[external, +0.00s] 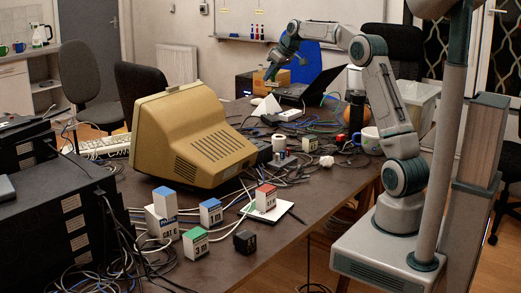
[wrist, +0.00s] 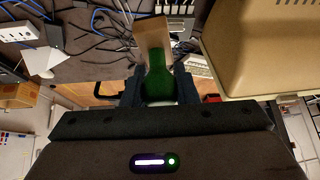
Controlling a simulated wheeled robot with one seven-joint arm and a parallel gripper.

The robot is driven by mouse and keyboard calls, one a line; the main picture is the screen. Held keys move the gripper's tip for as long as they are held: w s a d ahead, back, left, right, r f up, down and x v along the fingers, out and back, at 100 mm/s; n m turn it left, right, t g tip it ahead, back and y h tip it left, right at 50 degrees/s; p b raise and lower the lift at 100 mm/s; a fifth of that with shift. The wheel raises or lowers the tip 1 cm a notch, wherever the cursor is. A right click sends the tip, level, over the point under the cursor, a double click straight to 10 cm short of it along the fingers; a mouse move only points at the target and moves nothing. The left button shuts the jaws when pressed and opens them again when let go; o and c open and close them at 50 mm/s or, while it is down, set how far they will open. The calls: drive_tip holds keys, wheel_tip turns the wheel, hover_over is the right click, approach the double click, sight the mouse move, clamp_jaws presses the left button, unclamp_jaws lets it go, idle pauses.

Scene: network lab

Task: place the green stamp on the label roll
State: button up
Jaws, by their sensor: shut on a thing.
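My gripper (external: 270,73) is raised over the far part of the table, beyond the beige monitor. In the wrist view my gripper (wrist: 157,85) is shut on the green stamp (wrist: 157,78), a dark green piece with a narrower neck. I cannot make the stamp out clearly in the external view. A white roll (external: 279,143), which looks like the label roll, stands on the table right of the monitor, nearer the camera than my gripper and apart from it. I cannot pick it out in the wrist view.
The bulky beige monitor (external: 190,135) stands left of the roll. Cables (external: 318,140) clutter the table around it. Several labelled blocks (external: 195,243) stand in front.

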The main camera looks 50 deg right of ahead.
drive_tip(key=s+d+m+h+b, duration=0.1)
drive_tip(key=s+d, duration=0.3)
drive_tip(key=d, duration=0.3)
drive_tip(key=s+d+m, duration=0.1)
drive_tip(key=s+d, duration=0.3)
drive_tip(key=d, duration=0.3)
hover_over(277, 136)
wheel_tip(277, 136, down, 18)
drive_tip(key=shift+a+f+p, duration=0.1)
drive_tip(key=shift+p, duration=0.35)
drive_tip(key=shift+f, duration=1.95)
drive_tip(key=shift+s, duration=0.1)
drive_tip(key=shift+f, duration=0.15)
drive_tip(key=o, duration=1)
